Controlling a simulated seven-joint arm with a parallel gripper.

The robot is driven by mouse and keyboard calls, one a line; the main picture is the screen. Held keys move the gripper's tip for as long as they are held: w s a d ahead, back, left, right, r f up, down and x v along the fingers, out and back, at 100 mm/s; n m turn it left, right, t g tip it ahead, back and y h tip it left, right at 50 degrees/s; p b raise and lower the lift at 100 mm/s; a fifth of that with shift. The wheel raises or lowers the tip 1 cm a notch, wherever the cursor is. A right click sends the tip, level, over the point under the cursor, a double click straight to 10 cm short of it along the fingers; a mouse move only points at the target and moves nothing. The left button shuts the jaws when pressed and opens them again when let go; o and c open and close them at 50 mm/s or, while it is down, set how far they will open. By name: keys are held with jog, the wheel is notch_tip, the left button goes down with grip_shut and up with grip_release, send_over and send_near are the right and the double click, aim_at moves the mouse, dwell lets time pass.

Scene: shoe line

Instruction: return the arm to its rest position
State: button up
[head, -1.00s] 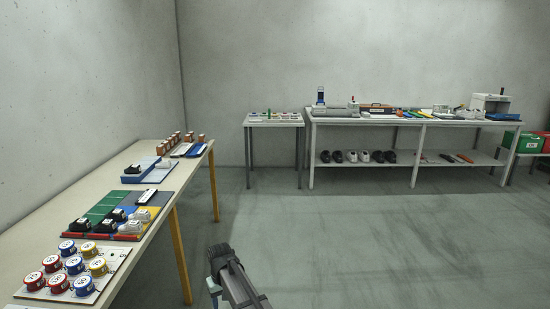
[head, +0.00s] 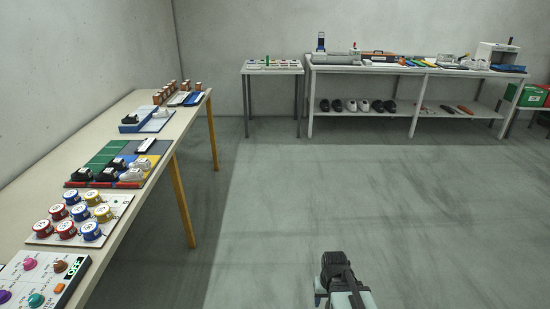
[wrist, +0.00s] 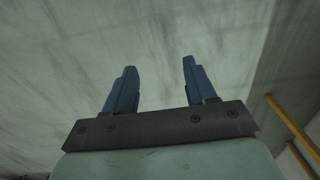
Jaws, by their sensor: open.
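My arm (head: 342,284) shows at the bottom of the head view, right of centre, over the bare floor and well clear of the table on the left. In the wrist view my gripper (wrist: 156,88) has its two blue fingers spread apart with nothing between them. Only grey floor shows beyond the fingertips. In the head view the fingers cannot be made out clearly.
A long table (head: 140,215) on the left bears several round tins (head: 90,229), a coloured board with shoes (head: 112,195) and a knob panel (head: 5,272). A small table (head: 272,71) and a long bench (head: 400,69) stand at the back. The floor (head: 300,215) between is clear.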

jog(key=s+f+g, duration=0.3)
jog(key=s+f, duration=0.7)
jog(key=s, duration=0.4)
jog(key=s+f+g, duration=0.3)
jog(key=s+f, duration=0.7)
jog(key=s, duration=0.5)
jog(key=shift+s+f+g, duration=0.15)
jog(key=shift+s+g, duration=0.05)
jog(key=shift+g, duration=0.2)
jog(key=shift+a, duration=0.1)
